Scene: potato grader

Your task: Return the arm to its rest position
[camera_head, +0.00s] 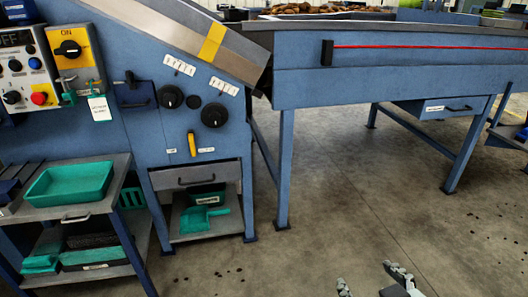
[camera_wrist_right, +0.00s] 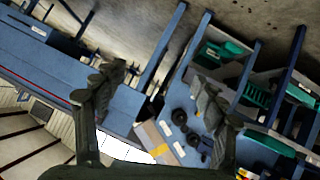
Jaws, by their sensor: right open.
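My right gripper (camera_head: 371,281) shows at the bottom edge of the head view, right of centre, over bare concrete floor. Its two grey fingers are spread apart with nothing between them. In the right wrist view the same gripper (camera_wrist_right: 160,86) has its dark fingers wide apart, with the blue machine beyond, tilted in the picture. Most of the right arm is below the head view. My left gripper and arm are in neither view.
The blue grader (camera_head: 400,87) with its legs stands ahead. A control panel with knobs (camera_head: 215,115) is at left. A cart (camera_head: 60,211) with a green tray (camera_head: 68,183) stands at lower left. The floor (camera_head: 340,200) is clear apart from small dark clods.

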